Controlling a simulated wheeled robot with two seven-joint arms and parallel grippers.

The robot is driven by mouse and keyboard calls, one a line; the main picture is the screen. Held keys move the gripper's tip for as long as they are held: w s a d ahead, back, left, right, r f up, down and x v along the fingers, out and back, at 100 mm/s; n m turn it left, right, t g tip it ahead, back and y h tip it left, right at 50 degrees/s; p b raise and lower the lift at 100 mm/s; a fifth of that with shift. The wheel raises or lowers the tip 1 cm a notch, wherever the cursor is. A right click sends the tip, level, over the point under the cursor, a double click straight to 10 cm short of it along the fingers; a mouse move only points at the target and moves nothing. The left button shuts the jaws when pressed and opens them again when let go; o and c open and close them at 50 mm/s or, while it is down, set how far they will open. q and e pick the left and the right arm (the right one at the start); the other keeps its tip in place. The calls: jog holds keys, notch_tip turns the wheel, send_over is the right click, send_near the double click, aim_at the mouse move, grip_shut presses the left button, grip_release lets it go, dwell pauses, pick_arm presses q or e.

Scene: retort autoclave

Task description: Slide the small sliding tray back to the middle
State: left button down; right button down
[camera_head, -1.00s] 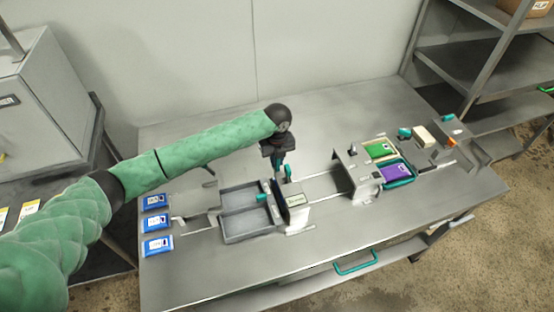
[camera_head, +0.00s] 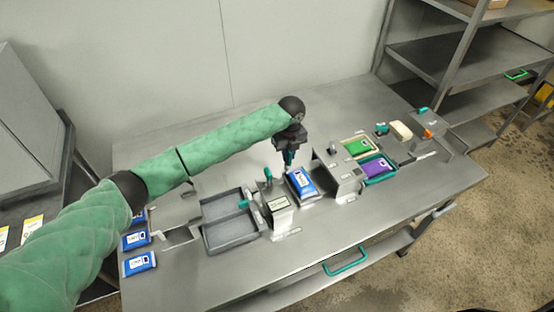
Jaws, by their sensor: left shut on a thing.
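The small sliding tray lies mostly hidden under a blue pouch (camera_head: 302,184) on the track at the table's middle. The pouch sits between the left housing (camera_head: 279,214) and the right housing (camera_head: 346,175). My left gripper (camera_head: 288,161) points down at the far side of the pouch and is shut, apparently on the small sliding tray's handle, which the fingers hide. My right gripper is not in view.
A grey two-part tray (camera_head: 207,232) with a teal handle stands left of the left housing. Blue pouches (camera_head: 138,263) lie at the left. Green (camera_head: 359,147) and purple (camera_head: 377,168) pouches lie right. The table's back is clear.

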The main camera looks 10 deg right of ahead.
pick_arm(q)
jog(key=shift+w+d, duration=0.15)
jog(key=shift+d, duration=0.15)
jog(key=shift+r, duration=0.1)
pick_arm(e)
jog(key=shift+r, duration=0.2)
pick_arm(q)
jog(key=c, duration=1.4)
grip_release()
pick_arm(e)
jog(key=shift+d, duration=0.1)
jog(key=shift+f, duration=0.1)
